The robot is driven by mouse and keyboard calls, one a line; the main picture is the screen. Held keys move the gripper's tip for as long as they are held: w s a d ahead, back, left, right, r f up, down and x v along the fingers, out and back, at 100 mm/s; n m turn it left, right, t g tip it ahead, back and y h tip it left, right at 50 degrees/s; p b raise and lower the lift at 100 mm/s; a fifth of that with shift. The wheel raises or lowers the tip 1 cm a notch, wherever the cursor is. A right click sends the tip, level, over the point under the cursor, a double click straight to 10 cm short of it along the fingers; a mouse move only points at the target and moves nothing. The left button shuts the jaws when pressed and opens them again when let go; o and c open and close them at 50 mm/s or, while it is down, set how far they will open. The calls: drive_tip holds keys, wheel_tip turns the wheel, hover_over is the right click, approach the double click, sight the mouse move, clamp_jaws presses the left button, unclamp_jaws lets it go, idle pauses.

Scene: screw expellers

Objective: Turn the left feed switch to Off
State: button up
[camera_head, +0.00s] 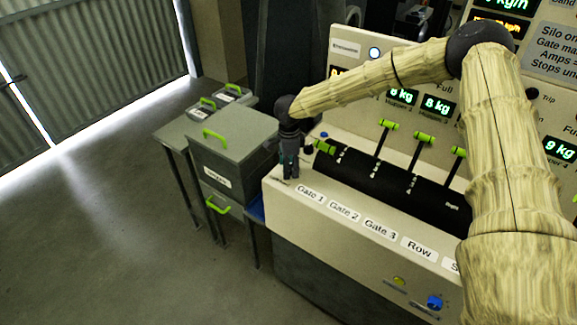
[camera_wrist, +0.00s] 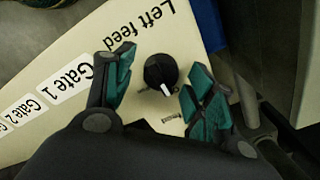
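The left feed switch (camera_wrist: 160,72) is a round black knob with a white pointer mark, beside the printed "Left feed" label (camera_wrist: 138,30) in the wrist view. Its pointer aims down and slightly right in that picture. Two small printed marks sit below the knob, too small to read surely. My gripper (camera_wrist: 158,80) is open, with its teal fingers on either side of the knob and gaps visible between. In the head view my gripper (camera_head: 289,165) points down at the left end of the cream console, hiding the switch.
The console (camera_head: 375,228) carries Gate 1, Gate 2 and Gate 3 labels right of my gripper. Green-handled levers (camera_head: 424,138) rise from a black curved panel behind. A grey box (camera_head: 232,150) on a table stands close to the left. Open floor lies further left.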

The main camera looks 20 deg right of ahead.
drive_tip(key=shift+a, duration=0.1)
wheel_tip(320, 180, up, 12)
idle(0.8)
